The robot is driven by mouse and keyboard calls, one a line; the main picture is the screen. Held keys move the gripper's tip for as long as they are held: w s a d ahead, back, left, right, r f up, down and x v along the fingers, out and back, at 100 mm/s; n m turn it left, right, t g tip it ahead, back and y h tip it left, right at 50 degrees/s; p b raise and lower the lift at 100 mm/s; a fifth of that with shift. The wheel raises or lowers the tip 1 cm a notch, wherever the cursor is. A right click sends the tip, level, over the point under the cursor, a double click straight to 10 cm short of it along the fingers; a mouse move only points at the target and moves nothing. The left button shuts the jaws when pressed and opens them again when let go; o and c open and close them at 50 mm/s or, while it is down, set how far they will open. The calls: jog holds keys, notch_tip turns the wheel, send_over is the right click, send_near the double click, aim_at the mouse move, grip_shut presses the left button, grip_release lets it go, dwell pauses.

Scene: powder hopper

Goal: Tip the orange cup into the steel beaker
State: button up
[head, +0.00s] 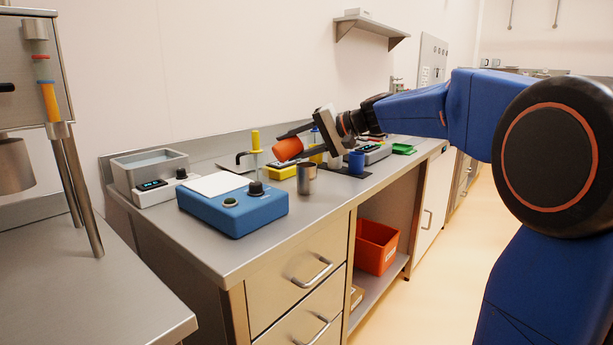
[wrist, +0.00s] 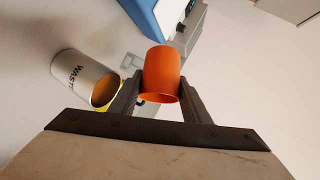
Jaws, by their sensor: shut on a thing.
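The orange cup (head: 288,149) is held up above the bench, tilted well over onto its side. My gripper (wrist: 161,82) is shut on it, with one finger on each side of the cup (wrist: 162,68) in the wrist view. The steel beaker (head: 306,178) stands upright on the bench, below and slightly right of the cup in the head view. A silver cylinder lettered "WAST" (wrist: 84,78), which looks like this beaker, is left of the cup in the wrist view, apart from it. The cup's contents cannot be made out.
A blue device (head: 233,205) with a white top stands left of the beaker. A yellow device (head: 281,172) is behind the beaker. A blue cup (head: 356,162) stands to its right. The bench front (head: 262,240) is clear.

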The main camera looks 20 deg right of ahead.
aim_at(279, 159)
jog(key=shift+s+a+f+n+h, duration=0.1)
jog(key=shift+a+f+n+h, duration=0.1)
jog(key=shift+n+h, duration=0.4)
jog(key=shift+a+r+n+h+b, duration=0.1)
jog(key=shift+r+n+h+b, duration=0.3)
jog(key=shift+h, duration=0.3)
jog(key=shift+a+f+n+h, duration=0.15)
jog(key=shift+a+n+h, duration=0.15)
jog(key=shift+h, duration=0.4)
jog(key=shift+s+a+f+n+t+h+b, duration=0.15)
jog(key=shift+a+f+n+h, duration=0.1)
jog(key=shift+a+f+h, duration=0.35)
jog(key=shift+s+a+f+n+t+h+b, duration=0.1)
jog(key=shift+s+a+f+n+h+b, duration=0.2)
jog(key=shift+f, duration=0.5)
jog(key=shift+a+f+n+t+h+b, duration=0.1)
jog(key=shift+a+f+n+h, duration=0.15)
jog(key=shift+a+f+h, duration=0.4)
jog(key=shift+s+a+r+n+h+b, duration=0.1)
jog(key=shift+a+r+n+h+b, duration=0.15)
jog(key=shift+r, duration=0.35)
jog(key=shift+s+a+r+n+h+b, duration=0.1)
jog(key=shift+a+r+h, duration=0.25)
jog(key=shift+r, duration=0.25)
jog(key=shift+s+a+f+n+t+h+b, duration=0.1)
jog(key=shift+a+f+n+t+h+b, duration=0.1)
jog(key=shift+a+h, duration=0.15)
jog(key=shift+a+f+n+t+h+b, duration=0.1)
jog(key=shift+a+n+h+b, duration=0.1)
jog(key=shift+a+h, duration=0.1)
